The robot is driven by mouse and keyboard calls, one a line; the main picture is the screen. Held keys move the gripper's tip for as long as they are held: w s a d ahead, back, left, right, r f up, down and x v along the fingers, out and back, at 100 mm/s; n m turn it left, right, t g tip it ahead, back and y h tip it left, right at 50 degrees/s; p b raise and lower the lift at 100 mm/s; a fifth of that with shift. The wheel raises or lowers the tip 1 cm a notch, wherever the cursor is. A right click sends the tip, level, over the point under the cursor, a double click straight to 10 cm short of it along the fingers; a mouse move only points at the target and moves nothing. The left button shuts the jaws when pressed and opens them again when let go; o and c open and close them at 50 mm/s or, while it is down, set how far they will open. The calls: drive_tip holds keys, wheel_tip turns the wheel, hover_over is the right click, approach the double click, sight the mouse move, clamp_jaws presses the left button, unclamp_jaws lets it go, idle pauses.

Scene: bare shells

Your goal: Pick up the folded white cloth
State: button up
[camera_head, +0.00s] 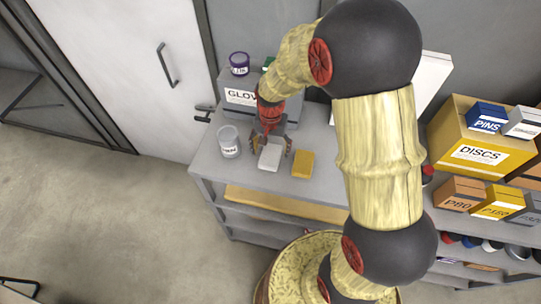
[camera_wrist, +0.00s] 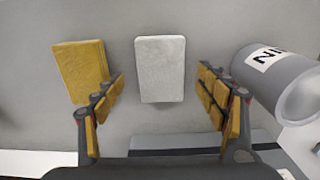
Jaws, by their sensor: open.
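The folded white cloth (camera_head: 270,156) lies flat on the grey bench top, near its front edge. In the wrist view the white cloth (camera_wrist: 160,68) is a pale rectangle centred ahead of the fingers. My gripper (camera_head: 271,148) is over the cloth, fingers spread. In the wrist view my gripper (camera_wrist: 161,88) is open, with one padded finger on each side of the cloth and a gap on both sides. Nothing is held. I cannot tell the exact height of the fingertips above the bench.
A yellow block (camera_head: 302,164) lies right of the cloth; a grey labelled cup (camera_head: 230,141) stands left. Behind are a box marked GLOV (camera_head: 240,98) and a purple-topped jar (camera_head: 239,64). A DISCS box (camera_head: 480,150) stands far right. Bare bench top (camera_head: 208,160) shows at left.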

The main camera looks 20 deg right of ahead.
sight(270, 155)
drive_tip(key=shift+w+f, duration=0.1)
drive_tip(key=shift+f, duration=1.7)
drive_tip(key=shift+c, duration=1)
drive_tip(key=c, duration=1)
